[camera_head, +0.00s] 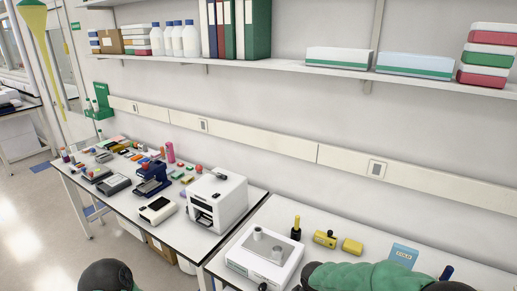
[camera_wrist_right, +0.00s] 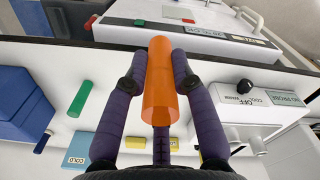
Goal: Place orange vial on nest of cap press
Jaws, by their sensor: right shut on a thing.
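An orange vial (camera_wrist_right: 158,85) is held between the two purple fingers of my right gripper (camera_wrist_right: 157,78) in the right wrist view. It points up the picture, with its lower end near the palm. The vial and the right gripper do not show in the head view, where only green and dark links of my right arm are at the bottom right. I cannot tell for sure which device is the cap press. A dark blue upright device (camera_head: 152,178) stands on the left bench. My left gripper is not in view.
The right bench holds a white device (camera_head: 265,256), a black-and-yellow upright item (camera_head: 296,228), yellow items (camera_head: 352,246) and a blue card (camera_head: 403,255). A white boxy machine (camera_head: 217,200) stands on the left bench. The right wrist view shows a green cylinder (camera_wrist_right: 83,96) and blue block (camera_wrist_right: 20,100).

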